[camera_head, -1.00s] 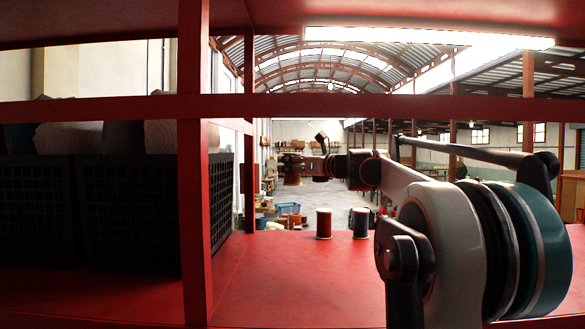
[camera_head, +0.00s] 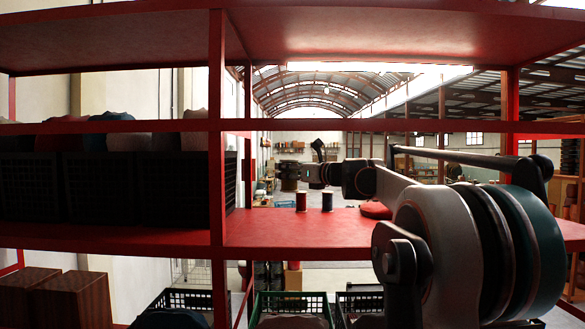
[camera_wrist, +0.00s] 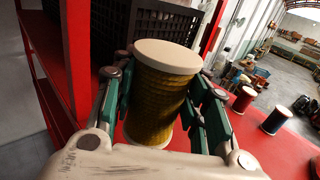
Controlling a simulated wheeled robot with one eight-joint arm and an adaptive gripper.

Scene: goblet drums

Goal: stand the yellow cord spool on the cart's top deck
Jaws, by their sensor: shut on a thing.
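My gripper (camera_wrist: 162,105) is shut on the yellow cord spool (camera_wrist: 160,103), which has pale round end flanges. The green-padded fingers press its sides, and it looks tilted in the wrist view. In the head view my gripper (camera_head: 290,172) is small, held out above the level of a red deck (camera_head: 270,232); the spool there is dark and hard to make out. The red deck also shows in the wrist view (camera_wrist: 255,130), below the spool. I cannot tell whether any of this red framework is the cart.
A red spool (camera_head: 301,202) and a dark blue spool (camera_head: 327,202) stand on the deck. A black crate (camera_head: 110,195) fills its left part, beside a red post (camera_head: 217,180). A red rail (camera_head: 330,126) crosses above.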

